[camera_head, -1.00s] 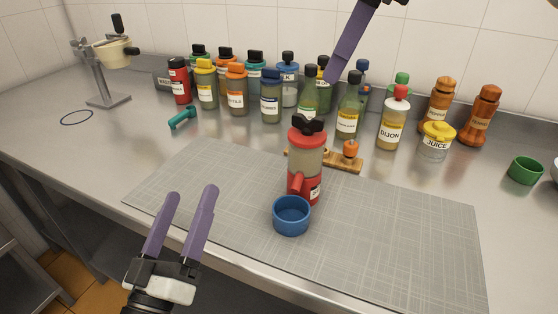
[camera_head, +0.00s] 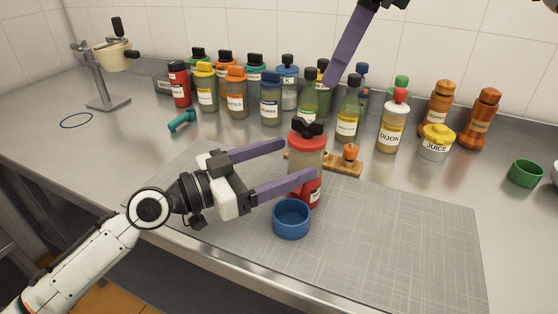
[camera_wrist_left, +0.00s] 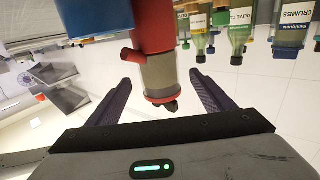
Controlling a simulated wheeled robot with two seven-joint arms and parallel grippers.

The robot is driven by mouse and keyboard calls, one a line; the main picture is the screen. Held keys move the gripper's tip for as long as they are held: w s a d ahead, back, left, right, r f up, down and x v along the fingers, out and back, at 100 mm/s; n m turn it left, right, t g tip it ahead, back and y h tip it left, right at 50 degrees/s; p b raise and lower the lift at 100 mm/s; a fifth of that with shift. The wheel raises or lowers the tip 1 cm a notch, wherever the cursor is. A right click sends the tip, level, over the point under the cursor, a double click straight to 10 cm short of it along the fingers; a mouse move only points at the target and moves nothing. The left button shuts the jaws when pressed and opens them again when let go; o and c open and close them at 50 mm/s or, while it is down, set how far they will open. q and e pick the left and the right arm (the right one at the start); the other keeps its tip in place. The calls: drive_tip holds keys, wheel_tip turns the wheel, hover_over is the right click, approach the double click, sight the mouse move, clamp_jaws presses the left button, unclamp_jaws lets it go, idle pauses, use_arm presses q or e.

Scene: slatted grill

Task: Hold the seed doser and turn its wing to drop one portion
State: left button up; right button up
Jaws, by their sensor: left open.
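The seed doser (camera_head: 308,143) stands upright on the grey mat, with a red collar, a clear middle and a red base. Its black wing (camera_head: 308,127) is on top. A blue cup (camera_head: 291,220) sits directly in front of it. My left gripper (camera_head: 299,159) is open, reaching in from the left at the doser's upper body. One finger is behind its left side and the other passes in front. In the left wrist view the doser (camera_wrist_left: 158,75) shows upside down between the spread fingers, with gaps visible. My right gripper (camera_head: 345,60) hangs at the top, only one purple finger clearly visible.
A wooden rack (camera_head: 341,168) stands just behind the doser. Several labelled bottles line the wall, including a Dijon bottle (camera_head: 393,125). A green cup (camera_head: 525,173) is at the far right. The mat (camera_head: 400,235) is clear to the right.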

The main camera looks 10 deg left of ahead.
sight(324, 147)
use_arm(q)
drive_tip(key=x, duration=0.9)
drive_tip(key=shift+d, duration=0.15)
drive_tip(key=c, duration=1.3)
drive_tip(key=o, duration=1.3)
